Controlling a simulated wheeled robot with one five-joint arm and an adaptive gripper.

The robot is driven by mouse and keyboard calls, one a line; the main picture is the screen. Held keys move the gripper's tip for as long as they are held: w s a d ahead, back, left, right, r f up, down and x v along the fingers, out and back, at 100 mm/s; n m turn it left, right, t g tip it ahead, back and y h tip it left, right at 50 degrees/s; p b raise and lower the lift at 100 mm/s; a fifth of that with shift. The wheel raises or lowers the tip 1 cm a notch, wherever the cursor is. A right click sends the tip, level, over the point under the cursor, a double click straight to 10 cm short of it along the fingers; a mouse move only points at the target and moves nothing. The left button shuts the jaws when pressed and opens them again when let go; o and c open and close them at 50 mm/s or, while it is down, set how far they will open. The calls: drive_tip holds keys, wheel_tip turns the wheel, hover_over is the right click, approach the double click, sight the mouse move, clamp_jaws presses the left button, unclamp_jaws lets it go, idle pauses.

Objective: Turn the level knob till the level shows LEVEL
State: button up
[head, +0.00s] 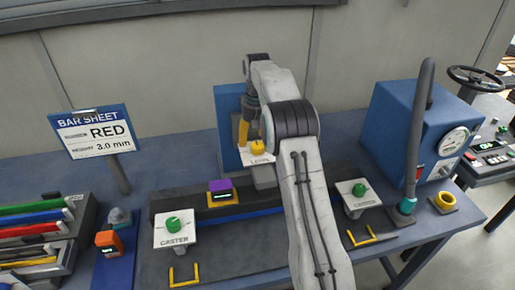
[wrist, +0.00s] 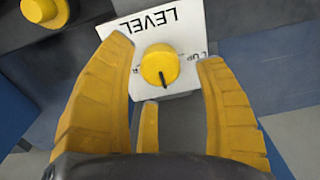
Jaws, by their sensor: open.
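The level knob (wrist: 160,66) is a yellow round knob with a dark pointer line, on a white plate (wrist: 190,22) marked LEVEL. In the wrist view the pointer points down in the picture. My gripper (wrist: 165,75) is open, its yellow fingers on both sides of the knob and apart from it. In the head view the yellow knob (head: 257,147) and its LEVEL plate (head: 262,160) show beside my arm, which hides part of the bench there. The purple-topped device with a small display (head: 221,191) sits on the bar left of my arm; its reading is too small to tell.
A CASTER plate with a green knob (head: 173,225) stands to the left, and another green-knobbed plate (head: 359,191) to the right. A blue box with a gauge (head: 400,125) and an upright dark lever (head: 419,130) stand at the right. A sign reading RED, 3.0 mm (head: 97,132) stands at the left.

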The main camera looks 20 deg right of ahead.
drive_tip(key=shift+f, duration=1.35)
drive_tip(key=shift+o, duration=0.3)
drive_tip(key=c, duration=1.2)
